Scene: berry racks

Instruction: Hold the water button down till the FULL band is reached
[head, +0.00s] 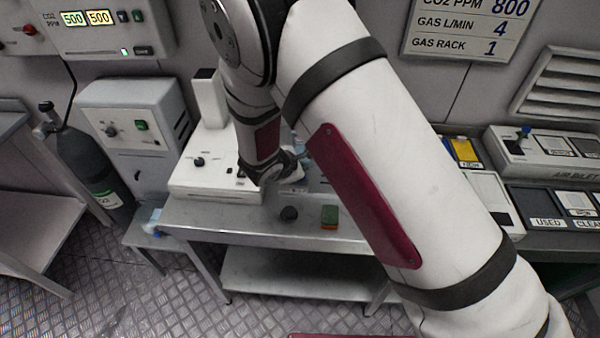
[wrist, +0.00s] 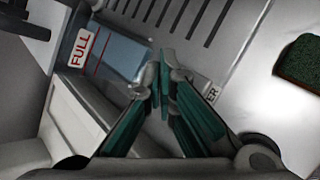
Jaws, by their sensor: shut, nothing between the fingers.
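In the wrist view my gripper (wrist: 163,85) is shut and empty, its teal-padded fingers together. The tips are over a pale label that ends in "ER"; the rest of that label and any water button are hidden behind the fingers. A clear tank (wrist: 122,55) with bluish content stands just left of the fingertips. A FULL label (wrist: 81,47) and red lines mark its side. I cannot tell the exact water level against the band, nor whether the fingertips touch anything. In the head view my arm hides most of this spot.
A green sponge-like block (head: 330,216) lies on the metal bench (head: 235,215), and it also shows in the wrist view (wrist: 301,62). A dark round object (head: 289,213) is beside it. A white device (head: 205,180) stands left of my gripper. A gas cylinder (head: 88,165) is farther left.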

